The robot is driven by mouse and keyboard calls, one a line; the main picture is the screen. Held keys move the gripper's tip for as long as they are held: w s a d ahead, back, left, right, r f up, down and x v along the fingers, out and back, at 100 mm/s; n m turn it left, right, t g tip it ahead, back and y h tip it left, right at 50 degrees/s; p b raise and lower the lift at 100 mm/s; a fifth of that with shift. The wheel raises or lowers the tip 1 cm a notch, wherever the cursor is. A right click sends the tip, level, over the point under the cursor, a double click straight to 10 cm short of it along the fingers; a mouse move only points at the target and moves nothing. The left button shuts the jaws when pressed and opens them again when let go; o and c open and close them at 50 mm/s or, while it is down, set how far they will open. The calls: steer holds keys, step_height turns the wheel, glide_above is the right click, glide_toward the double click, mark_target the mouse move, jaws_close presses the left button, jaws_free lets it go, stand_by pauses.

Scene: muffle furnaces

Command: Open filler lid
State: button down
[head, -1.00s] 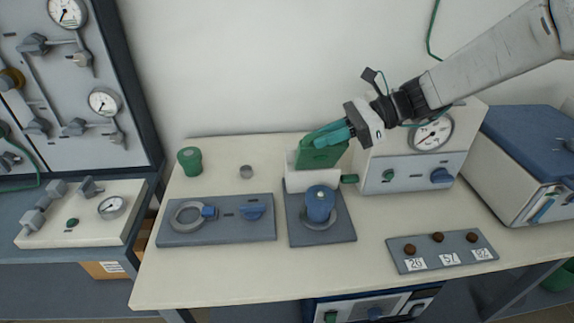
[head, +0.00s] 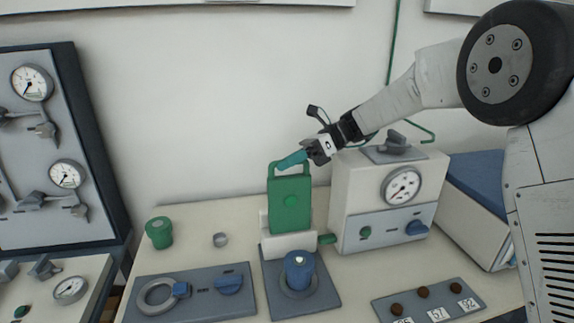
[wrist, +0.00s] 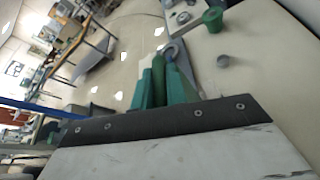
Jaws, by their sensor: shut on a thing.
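The green filler lid (head: 290,205) stands upright on the white filler body (head: 288,243), behind a blue cylinder (head: 299,268) on a grey base plate. Its loop handle is at the top. My gripper (head: 291,160), with teal fingers, is shut on the handle's upper part, coming from the upper right. The grip itself is small and partly hidden in the head view.
A white box with a gauge (head: 388,190) stands close on the right, under my arm. A green capped jar (head: 159,232), a small grey ring (head: 220,240) and a grey panel with a blue knob (head: 190,296) are left. A button panel (head: 430,303) lies front right.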

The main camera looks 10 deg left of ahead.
steer(key=shift+w, duration=0.2)
steer(key=c, duration=1.4)
jaws_free()
steer(key=v, duration=0.7)
steer(key=shift+w+d, duration=0.2)
steer(key=shift+d, duration=0.1)
